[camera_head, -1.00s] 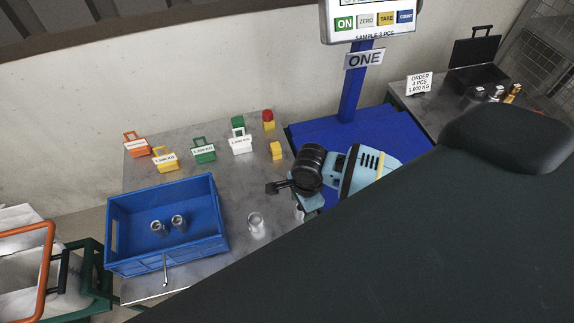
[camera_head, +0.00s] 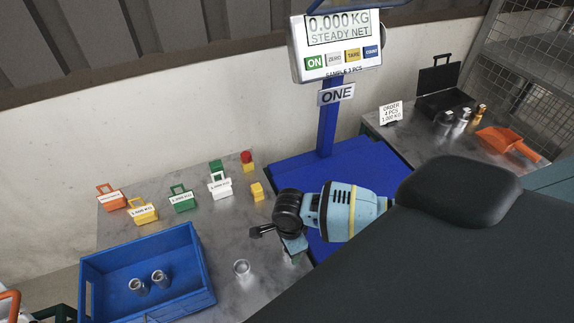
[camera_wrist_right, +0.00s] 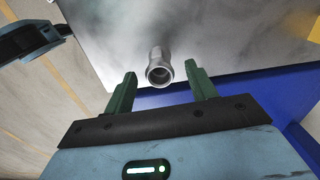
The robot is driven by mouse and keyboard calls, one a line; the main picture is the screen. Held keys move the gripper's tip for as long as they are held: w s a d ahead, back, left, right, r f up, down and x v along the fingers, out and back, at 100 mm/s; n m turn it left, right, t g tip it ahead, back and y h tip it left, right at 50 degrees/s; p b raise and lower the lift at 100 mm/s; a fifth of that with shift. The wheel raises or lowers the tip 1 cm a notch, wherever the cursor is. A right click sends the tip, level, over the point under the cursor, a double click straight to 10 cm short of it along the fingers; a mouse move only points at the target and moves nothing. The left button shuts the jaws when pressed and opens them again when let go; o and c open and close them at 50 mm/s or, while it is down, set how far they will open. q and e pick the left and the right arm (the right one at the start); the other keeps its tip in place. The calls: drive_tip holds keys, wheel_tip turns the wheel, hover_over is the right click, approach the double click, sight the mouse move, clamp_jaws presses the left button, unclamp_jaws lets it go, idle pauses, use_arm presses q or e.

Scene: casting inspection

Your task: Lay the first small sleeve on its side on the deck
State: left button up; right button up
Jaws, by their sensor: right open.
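One grey metal sleeve (camera_head: 241,268) stands upright on the grey deck (camera_head: 215,285), right of the blue crate; its open mouth shows. Two similar sleeves, a left one (camera_head: 137,286) and a right one (camera_head: 160,279), stand inside the crate (camera_head: 206,299). My right gripper (camera_head: 293,250) hangs over the deck, up and right of the lone sleeve; its fingertips are not clear there. In the right wrist view its green fingers (camera_wrist_right: 160,76) are open and apart. A sleeve (camera_wrist_right: 158,70) appears between and beyond the tips, with no visible contact.
Labelled weights, including a white one (camera_head: 220,186), line the deck's back. A blue scale (camera_head: 345,178) with display (camera_head: 338,40) reading 0.000 KG stands at right. Behind it, a side table holds an open black case (camera_head: 445,100) and an orange scoop (camera_head: 508,142).

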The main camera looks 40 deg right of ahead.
wheel_tip(320, 180, down, 3)
drive_tip(key=shift+r, duration=0.1)
drive_tip(key=shift+c, duration=0.2)
drive_tip(key=shift+c, duration=1)
drive_tip(key=c, duration=0.9)
drive_tip(key=shift+c, duration=0.2)
